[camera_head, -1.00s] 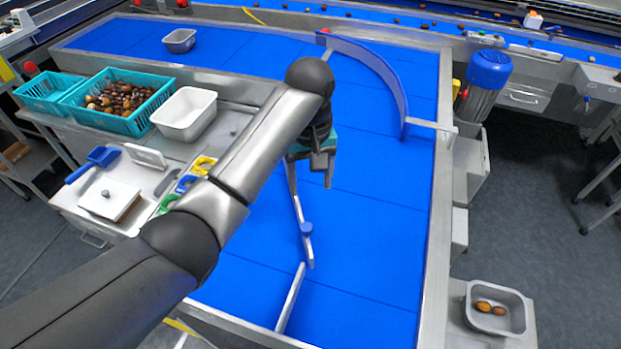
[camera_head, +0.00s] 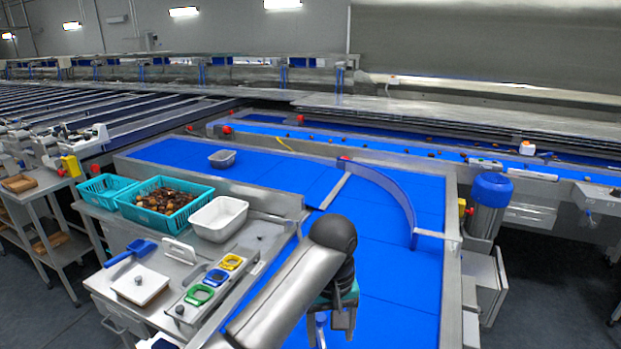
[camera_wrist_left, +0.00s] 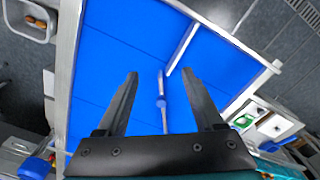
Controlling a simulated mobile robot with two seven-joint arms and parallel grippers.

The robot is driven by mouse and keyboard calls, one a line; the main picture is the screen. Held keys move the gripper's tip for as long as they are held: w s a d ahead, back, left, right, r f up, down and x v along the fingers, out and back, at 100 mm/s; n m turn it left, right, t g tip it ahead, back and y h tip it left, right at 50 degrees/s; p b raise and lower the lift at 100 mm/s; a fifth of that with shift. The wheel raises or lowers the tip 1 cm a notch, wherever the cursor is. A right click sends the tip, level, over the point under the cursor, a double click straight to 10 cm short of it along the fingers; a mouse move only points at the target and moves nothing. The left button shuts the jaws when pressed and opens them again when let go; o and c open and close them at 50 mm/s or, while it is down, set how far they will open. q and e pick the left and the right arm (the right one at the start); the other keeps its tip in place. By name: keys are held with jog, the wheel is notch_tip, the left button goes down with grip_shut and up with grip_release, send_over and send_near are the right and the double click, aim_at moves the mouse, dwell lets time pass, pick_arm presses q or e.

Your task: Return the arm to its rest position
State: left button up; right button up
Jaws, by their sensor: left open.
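My left arm comes up from the bottom of the head view, its elbow-like black joint and grey link over the blue conveyor belt (camera_head: 400,280). My right gripper is not in view.
A teal basket of dates (camera_head: 165,222), an empty teal basket (camera_head: 107,188) and a white bin (camera_head: 219,232) stand on the left bench. A curved blue guide (camera_head: 388,188) crosses the belt. A grey tub (camera_head: 222,163) sits far back. A tray with brown dates (camera_wrist_left: 36,24) shows in the wrist view.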

pick_arm(q)
jog(key=s+a+f+m+h, duration=0.2)
jog(key=s+a+f, duration=0.1)
jog(key=s+f, duration=0.4)
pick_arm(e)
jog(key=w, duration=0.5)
pick_arm(q)
jog(key=s+a+m+t+y, duration=0.2)
jog(key=s+a+t, duration=0.2)
jog(key=s+a, duration=1.2)
notch_tip(320, 180, down, 33)
jog(key=s+g+b, duration=0.2)
jog(key=b, duration=0.8)
jog(key=s+a+f+b, duration=0.1)
jog(key=s+f+b, duration=0.2)
jog(key=s+f, duration=0.4)
jog(key=s+a+f+g+b, duration=0.1)
jog(key=s+f+b, duration=0.3)
jog(key=f, duration=0.9)
jog(key=s+a, duration=0.1)
jog(key=s, duration=0.2)
jog(key=shift+s+a+f+b, duration=0.25)
jog(key=shift+s+f+b, duration=0.05)
jog(key=shift+s+f, duration=0.1)
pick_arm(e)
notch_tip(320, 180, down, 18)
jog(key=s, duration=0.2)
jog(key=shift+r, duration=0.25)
